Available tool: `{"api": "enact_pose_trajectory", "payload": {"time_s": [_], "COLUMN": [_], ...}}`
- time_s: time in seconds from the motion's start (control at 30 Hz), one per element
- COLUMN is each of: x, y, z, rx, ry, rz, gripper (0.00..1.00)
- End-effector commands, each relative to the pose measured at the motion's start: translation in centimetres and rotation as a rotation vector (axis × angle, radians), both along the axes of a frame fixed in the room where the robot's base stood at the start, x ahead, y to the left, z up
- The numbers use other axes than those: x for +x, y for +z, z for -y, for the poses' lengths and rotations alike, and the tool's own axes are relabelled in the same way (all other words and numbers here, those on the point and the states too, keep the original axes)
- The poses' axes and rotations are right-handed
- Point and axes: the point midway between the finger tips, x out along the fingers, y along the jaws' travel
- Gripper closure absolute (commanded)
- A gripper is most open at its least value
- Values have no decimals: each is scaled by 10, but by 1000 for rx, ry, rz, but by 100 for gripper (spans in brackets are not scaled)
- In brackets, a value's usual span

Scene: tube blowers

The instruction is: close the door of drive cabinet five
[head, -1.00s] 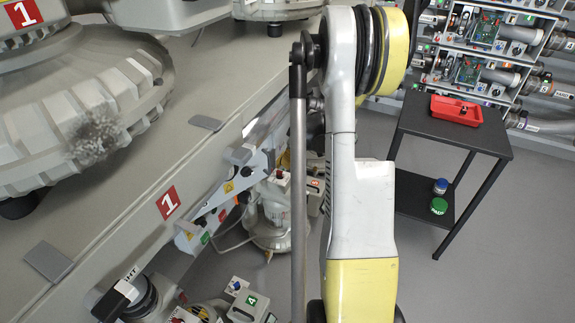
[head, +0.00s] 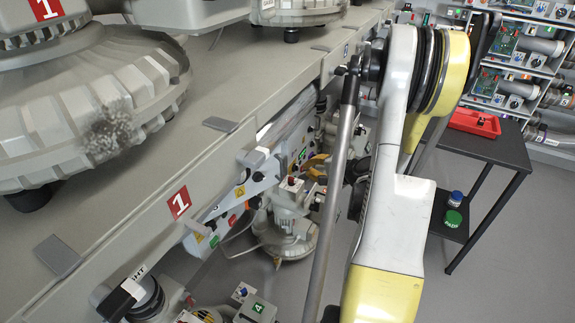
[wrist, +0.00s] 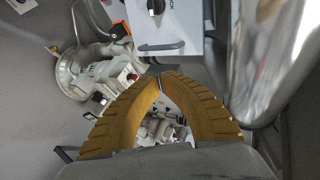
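My gripper (wrist: 157,80) has two ribbed yellow fingers that curve together, with their tips meeting or nearly meeting; nothing shows held between them. In the head view its yellow fingers (head: 318,160) show small beside the panels under the bench, partly behind my arm. A white panel with a black knob (wrist: 155,22) lies just beyond the fingertips in the wrist view; I cannot tell whether they touch. Under the bench, a slanted pale panel (head: 228,208) with red and green buttons sticks out. No number five is readable, so I cannot tell which part is cabinet five's door.
The long grey bench (head: 225,95) bears large blowers and a red number 1 label (head: 179,202). A pale machine (head: 288,232) stands on the floor below. A black table (head: 490,148) with a red tray (head: 473,122) stands right. A shiny metal surface (wrist: 262,55) is close beside my gripper.

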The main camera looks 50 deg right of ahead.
Motion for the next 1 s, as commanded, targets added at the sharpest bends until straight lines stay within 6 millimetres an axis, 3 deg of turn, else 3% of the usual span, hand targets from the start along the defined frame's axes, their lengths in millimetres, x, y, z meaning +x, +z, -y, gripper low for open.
{"api": "enact_pose_trajectory", "payload": {"time_s": [0.23, 0.6, 0.8, 1.0], "x": [20, 87, 114, 124], "y": [-11, -49, -51, -49], "z": [2, 10, 14, 16], "rx": [32, 31, 30, 30], "ry": [-24, -23, -23, -24], "rz": [18, 17, 16, 17], "gripper": [100, 100, 100, 100]}}
